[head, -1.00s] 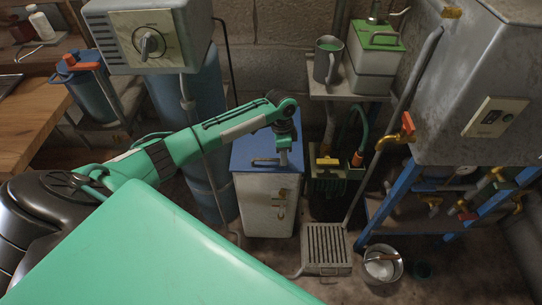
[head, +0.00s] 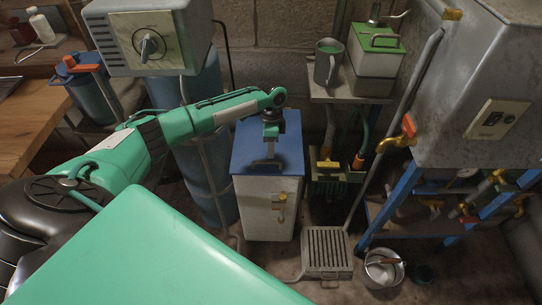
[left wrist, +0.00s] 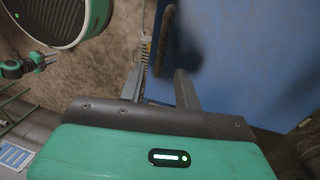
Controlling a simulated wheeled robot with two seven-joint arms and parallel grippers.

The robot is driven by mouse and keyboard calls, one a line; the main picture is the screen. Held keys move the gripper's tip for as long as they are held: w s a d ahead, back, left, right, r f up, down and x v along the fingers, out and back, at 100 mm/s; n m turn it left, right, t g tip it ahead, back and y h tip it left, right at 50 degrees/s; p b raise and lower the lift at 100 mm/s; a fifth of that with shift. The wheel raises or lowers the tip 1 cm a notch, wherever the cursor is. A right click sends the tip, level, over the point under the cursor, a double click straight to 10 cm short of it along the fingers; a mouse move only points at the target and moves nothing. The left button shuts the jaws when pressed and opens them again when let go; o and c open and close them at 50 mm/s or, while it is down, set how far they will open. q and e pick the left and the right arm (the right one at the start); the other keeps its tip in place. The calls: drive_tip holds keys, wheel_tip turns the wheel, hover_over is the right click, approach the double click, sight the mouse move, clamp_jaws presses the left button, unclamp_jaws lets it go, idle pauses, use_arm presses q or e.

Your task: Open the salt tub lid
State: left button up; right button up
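The tub under my arm, which I take to be the salt tub (head: 265,212), is a pale box on the floor at the centre of the head view. Its blue lid (head: 290,140) lies flat and shut, with a grey bar handle near the front edge. A brass fitting (head: 281,201) is on the tub's front. My left gripper (head: 268,158) points down at the handle and partly covers it. In the left wrist view its fingers (left wrist: 160,88) are apart beside the blue lid (left wrist: 260,60). A grey bar, probably the handle, shows ahead of them; contact is unclear.
A blue cylinder (head: 206,150) stands close left of the tub. A slatted stand (head: 327,250) and a metal bowl (head: 383,268) are on the floor in front right. A shelf (head: 350,93) is behind right.

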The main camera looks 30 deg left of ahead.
use_arm(q)
drive_tip(key=shift+s+d+f, duration=0.1)
drive_tip(key=shift+s+f, duration=0.1)
drive_tip(key=shift+f, duration=0.9)
drive_tip(key=shift+s+d+f, duration=0.1)
drive_tip(key=shift+s+f, duration=0.05)
drive_tip(key=shift+f, duration=0.9)
drive_tip(key=shift+c, duration=0.3)
clamp_jaws()
